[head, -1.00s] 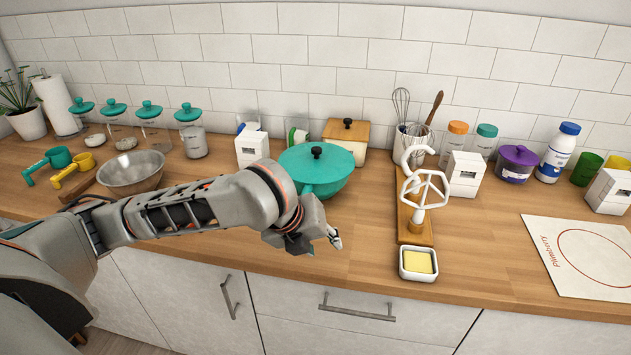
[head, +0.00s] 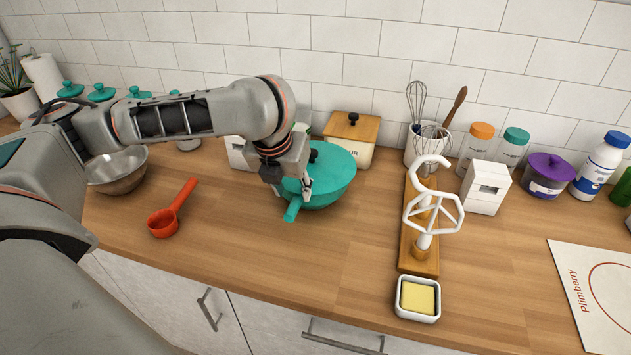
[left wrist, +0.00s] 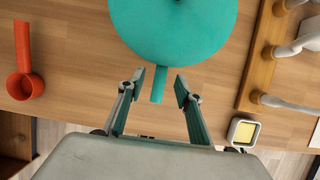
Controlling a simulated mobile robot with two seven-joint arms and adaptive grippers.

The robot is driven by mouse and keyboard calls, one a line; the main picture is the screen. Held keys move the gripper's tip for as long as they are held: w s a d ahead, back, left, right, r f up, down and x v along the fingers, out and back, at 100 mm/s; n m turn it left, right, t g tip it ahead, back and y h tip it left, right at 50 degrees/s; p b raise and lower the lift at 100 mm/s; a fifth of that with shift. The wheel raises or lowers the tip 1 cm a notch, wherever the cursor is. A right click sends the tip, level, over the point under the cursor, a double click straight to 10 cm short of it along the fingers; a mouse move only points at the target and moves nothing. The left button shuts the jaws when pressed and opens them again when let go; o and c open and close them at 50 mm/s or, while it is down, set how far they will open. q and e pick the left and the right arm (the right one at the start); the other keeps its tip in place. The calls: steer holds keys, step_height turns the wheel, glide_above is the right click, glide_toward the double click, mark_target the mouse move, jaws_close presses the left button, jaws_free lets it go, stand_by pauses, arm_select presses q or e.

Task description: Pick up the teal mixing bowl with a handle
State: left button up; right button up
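The teal mixing bowl (head: 333,183) stands on the counter with a teal top and a black knob. Its teal handle (head: 292,210) points toward the counter's front edge. In the left wrist view the bowl (left wrist: 173,30) is at the top and its handle (left wrist: 158,86) points down between my fingers. My left gripper (left wrist: 158,80) is open, with one finger on each side of the handle and neither clearly touching it. In the head view the left gripper (head: 290,190) is at the bowl's near left side, partly covering it. My right gripper is in neither view.
A red measuring scoop (head: 163,222) and a metal bowl (head: 118,172) are to the left. A wooden stand with white mixer attachments (head: 420,258) and a butter dish (head: 418,299) are to the right. A wood-lidded canister (head: 351,140) is behind. The counter in front is clear.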

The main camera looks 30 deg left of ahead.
mark_target(297, 198)
arm_select(q)
steer(key=shift+f, duration=0.8)
steer(key=x, duration=0.5)
steer(key=shift+w+r, duration=0.1)
steer(key=shift+w, duration=0.15)
jaws_close()
steer(key=shift+w+r, duration=0.1)
